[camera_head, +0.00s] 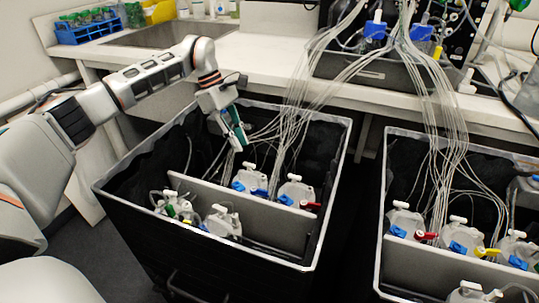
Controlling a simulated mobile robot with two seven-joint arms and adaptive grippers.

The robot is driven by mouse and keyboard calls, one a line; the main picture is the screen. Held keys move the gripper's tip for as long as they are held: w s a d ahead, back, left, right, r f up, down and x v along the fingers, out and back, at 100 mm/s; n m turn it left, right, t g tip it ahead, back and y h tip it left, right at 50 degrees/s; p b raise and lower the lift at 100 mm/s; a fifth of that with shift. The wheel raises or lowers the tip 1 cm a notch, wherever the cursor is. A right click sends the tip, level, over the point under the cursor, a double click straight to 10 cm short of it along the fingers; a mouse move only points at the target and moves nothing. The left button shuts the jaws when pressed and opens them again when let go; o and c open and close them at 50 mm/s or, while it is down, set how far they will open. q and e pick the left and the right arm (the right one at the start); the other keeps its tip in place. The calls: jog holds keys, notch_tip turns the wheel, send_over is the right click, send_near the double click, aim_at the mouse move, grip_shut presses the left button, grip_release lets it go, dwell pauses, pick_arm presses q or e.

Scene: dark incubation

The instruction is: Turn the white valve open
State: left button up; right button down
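Several translucent bottles with white T-shaped tops and small coloured valve handles stand in the left black bin (215,250). The bottle at the front middle (222,222) has a white top and no clearly coloured handle besides a bit of yellow. Two bottles behind the divider (250,180) (296,190) show blue and red handles. Which white part is the task's valve I cannot tell. My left gripper (238,132) points down over the back of the left bin, above the bottles and apart from them. Its finger gap is too small to judge. My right gripper is out of view.
Bundles of thin tubes (300,85) run from the bench down into both bins, close to my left gripper. A right black bin (378,240) holds more bottles. The bench (265,65) carries a sink and a blue rack (88,32).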

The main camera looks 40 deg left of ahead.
aim_at(249, 164)
pick_arm(q)
jog(key=b+x, duration=0.1)
jog(key=x, duration=0.6)
jog(key=shift+s+f+b, duration=0.1)
jog(key=shift+s+b, duration=0.05)
jog(key=shift+b, duration=0.2)
jog(key=shift+d+f, duration=0.15)
jog(key=shift+f, duration=0.05)
jog(key=shift+r, duration=0.1)
grip_shut()
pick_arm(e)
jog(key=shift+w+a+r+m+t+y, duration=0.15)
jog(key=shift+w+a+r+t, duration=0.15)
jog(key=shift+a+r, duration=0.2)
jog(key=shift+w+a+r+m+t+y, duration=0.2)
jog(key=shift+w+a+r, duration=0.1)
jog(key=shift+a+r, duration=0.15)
